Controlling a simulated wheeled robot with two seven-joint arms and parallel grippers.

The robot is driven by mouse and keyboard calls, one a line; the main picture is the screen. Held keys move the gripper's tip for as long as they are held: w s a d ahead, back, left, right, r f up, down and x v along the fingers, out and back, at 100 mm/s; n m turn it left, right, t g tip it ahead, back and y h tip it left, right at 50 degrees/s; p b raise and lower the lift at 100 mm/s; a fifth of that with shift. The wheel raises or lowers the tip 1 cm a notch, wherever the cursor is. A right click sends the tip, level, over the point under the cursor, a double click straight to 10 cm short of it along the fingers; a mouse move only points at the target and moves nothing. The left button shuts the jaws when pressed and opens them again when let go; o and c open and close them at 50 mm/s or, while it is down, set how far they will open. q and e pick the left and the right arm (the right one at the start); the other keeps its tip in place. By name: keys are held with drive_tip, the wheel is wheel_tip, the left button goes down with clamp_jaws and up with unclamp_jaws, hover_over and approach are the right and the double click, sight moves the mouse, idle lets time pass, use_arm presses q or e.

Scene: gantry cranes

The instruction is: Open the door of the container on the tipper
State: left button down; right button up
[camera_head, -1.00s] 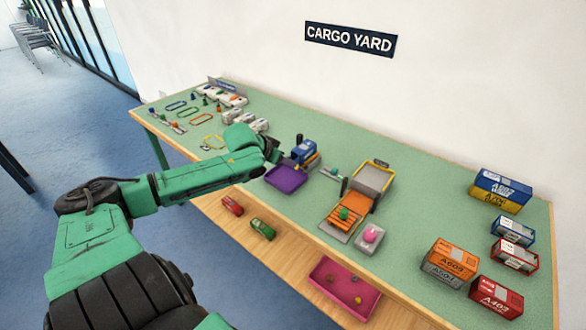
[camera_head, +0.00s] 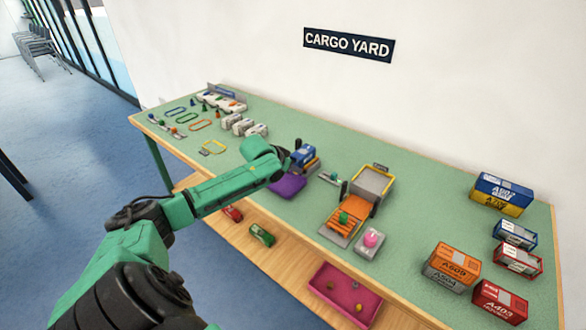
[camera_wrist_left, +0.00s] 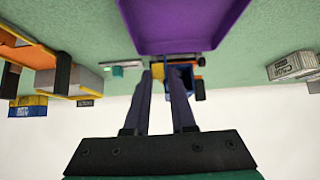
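The blue container (camera_head: 304,153) sits on the small tipper near the middle of the table, behind the purple tray (camera_head: 288,187). My left gripper (camera_head: 284,160) is close to the container's left side, and its fingertips are mostly hidden by the arm. In the left wrist view my two dark fingers (camera_wrist_left: 162,80) stand apart with a gap between them. The blue container (camera_wrist_left: 181,77) shows partly behind the right-hand finger, with a yellow part beside it. I cannot tell whether a finger touches it. The door's state is not clear. My right gripper is not in view.
An orange-and-grey ramp rig (camera_head: 349,216) and a pink ball on a light block (camera_head: 371,240) stand right of the tipper. Several containers, such as the orange one (camera_head: 456,259), stand at the right. White blocks (camera_head: 243,125) stand left. A magenta tray (camera_head: 345,291) lies in front.

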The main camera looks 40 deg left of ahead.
use_arm(q)
drive_tip(key=shift+d+r+n+y+p, duration=0.15)
drive_tip(key=shift+d+n+y+p, duration=0.25)
drive_tip(key=shift+p, duration=0.35)
drive_tip(key=shift+w+n+y, duration=0.15)
drive_tip(key=shift+n+y, duration=0.15)
drive_tip(key=shift+n, duration=0.2)
drive_tip(key=shift+w+d+n+y+p, duration=0.1)
drive_tip(key=shift+d+n+y+p, duration=0.1)
drive_tip(key=shift+n+y+p, duration=0.35)
drive_tip(key=shift+f, duration=0.2)
drive_tip(key=c, duration=0.8)
unclamp_jaws()
drive_tip(key=v, duration=1.4)
drive_tip(key=shift+r, duration=0.4)
